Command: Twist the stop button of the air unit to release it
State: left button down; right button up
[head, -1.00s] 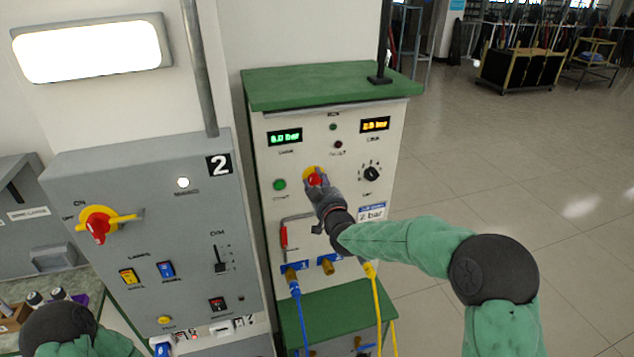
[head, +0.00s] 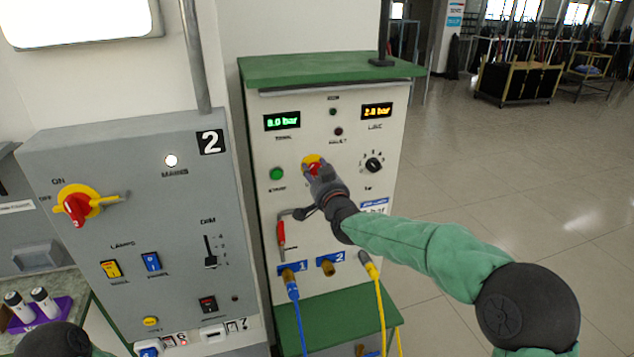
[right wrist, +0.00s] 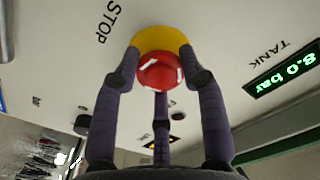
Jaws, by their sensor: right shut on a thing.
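The air unit (head: 268,225) is a cream cabinet with a green top, in the middle of the head view. Its stop button is a red knob on a yellow base (head: 312,158), high on the front panel. My right gripper (head: 317,170) is at the button and partly hides it. In the right wrist view the red stop button (right wrist: 160,73) sits between the fingers of my right gripper, shut around it, with the STOP lettering beside it. My left gripper is not visible; only a dark joint of my left arm shows at the bottom left.
A green start button (head: 277,174) and a black dial (head: 374,165) flank the stop button. A red-handled lever (head: 281,233), a blue hose (head: 294,300) and a yellow hose (head: 379,295) are below. A grey panel (head: 130,220) stands left. Open floor lies right.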

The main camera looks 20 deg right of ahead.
jog(key=shift+d+r+m+b, duration=0.15)
jog(key=shift+r+m+b, duration=0.35)
jog(key=shift+m+b, duration=0.1)
jog(key=shift+r, duration=0.1)
jog(key=o, duration=1.1)
jog(key=shift+w, duration=0.1)
jog(key=shift+c, duration=0.2)
jog(key=shift+o, duration=0.4)
jog(key=shift+w, duration=0.15)
jog(key=shift+f, duration=0.3)
jog(key=shift+s+f, duration=0.1)
jog(key=shift+s, duration=0.1)
jog(key=s, duration=1.1)
jog(key=shift+s, duration=0.4)
jog(key=shift+d, duration=0.1)
